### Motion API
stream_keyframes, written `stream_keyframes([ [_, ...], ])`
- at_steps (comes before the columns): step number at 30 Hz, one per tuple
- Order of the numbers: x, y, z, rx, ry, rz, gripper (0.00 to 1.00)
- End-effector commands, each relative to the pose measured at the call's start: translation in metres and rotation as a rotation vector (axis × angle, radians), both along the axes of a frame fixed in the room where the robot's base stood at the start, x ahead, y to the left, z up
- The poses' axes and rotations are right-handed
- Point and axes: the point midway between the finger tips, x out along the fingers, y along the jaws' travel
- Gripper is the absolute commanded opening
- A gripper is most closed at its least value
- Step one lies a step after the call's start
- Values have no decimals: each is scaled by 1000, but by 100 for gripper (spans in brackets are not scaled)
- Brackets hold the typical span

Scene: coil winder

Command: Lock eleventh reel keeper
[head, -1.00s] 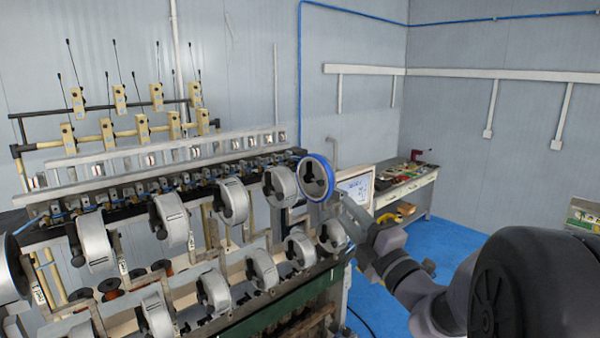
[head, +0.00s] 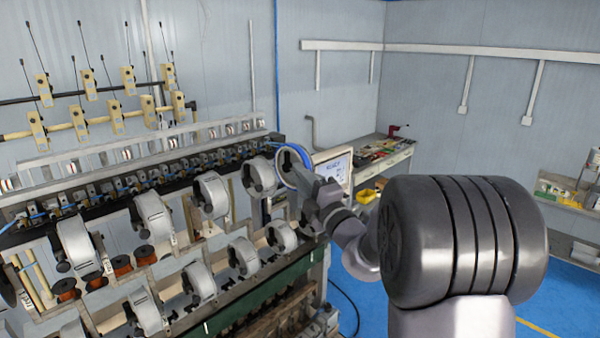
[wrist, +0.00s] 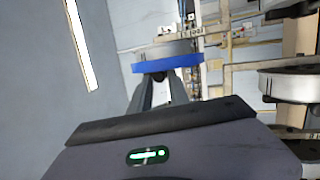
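The reel with a blue rim (head: 297,148) is at the right end of the upper row on the winder. In the wrist view its blue rim (wrist: 166,64) is seen edge-on, straight ahead of my fingers. My gripper (head: 311,176) is at the right side of this reel. In the wrist view my fingers (wrist: 162,78) reach up close to the rim, with something small and dark between their tips. I cannot tell whether they touch or grip it. The reel's keeper is not clearly visible; my gripper partly hides that area.
Silver reels (head: 211,195) hang in two rows to the left on the winder frame. A monitor (head: 334,168) and a workbench (head: 385,152) with a yellow bin (head: 367,196) stand behind my gripper. Open blue floor (head: 375,308) lies to the right. Another reel (wrist: 290,84) is at the wrist view's right.

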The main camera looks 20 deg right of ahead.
Motion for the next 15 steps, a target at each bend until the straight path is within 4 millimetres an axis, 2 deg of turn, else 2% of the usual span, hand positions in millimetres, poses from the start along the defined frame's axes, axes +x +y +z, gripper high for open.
stream_keyframes([
  [1,0,-1,1,1,-2,-2,8],
  [3,0,-1,1,1,-2,-2,0],
  [15,-1,-1,2,1,-3,-3,0],
])
